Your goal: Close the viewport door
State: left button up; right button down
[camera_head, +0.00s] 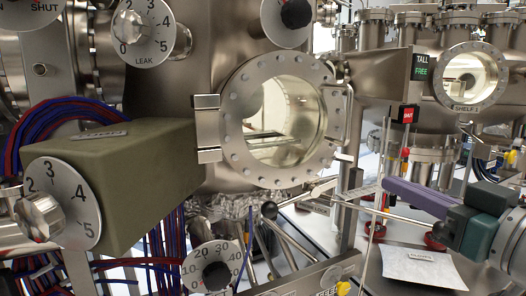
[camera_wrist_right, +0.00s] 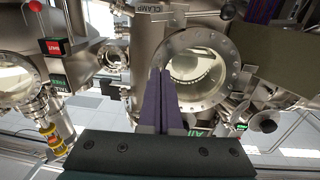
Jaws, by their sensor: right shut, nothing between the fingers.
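The viewport door is a round steel ring (camera_head: 232,120) with bolts and a glass pane, on the chamber front in the middle of the head view. Hinge blocks (camera_head: 207,102) sit at its left edge and a bracket (camera_head: 347,115) at its right. I cannot tell whether it lies flush. A bolted round window ring (camera_wrist_right: 229,72), apparently the same one, shows in the wrist view beyond my fingers. My right gripper (camera_head: 389,184) has purple fingers, shut and empty, to the right of and below the door, apart from it in the head view. Its fingertips (camera_wrist_right: 160,71) overlap the ring's edge in the wrist view. My left gripper is out of view.
An olive box (camera_head: 150,165) with a numbered dial (camera_head: 57,203) juts out at left. A LEAK knob (camera_head: 143,30) is above it. Rods and levers (camera_head: 290,240) cross below the door. A second round window (camera_head: 470,76) stands at right. A white sheet (camera_head: 422,266) lies below my right gripper.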

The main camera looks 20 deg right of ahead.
aim_at(331, 156)
jog(key=w, duration=1.1)
jog(key=shift+w+a+p, duration=0.1)
jog(key=shift+w+p, duration=0.2)
jog(key=shift+p, duration=0.05)
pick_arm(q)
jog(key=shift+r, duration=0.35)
pick_arm(e)
jog(key=shift+w, duration=0.55)
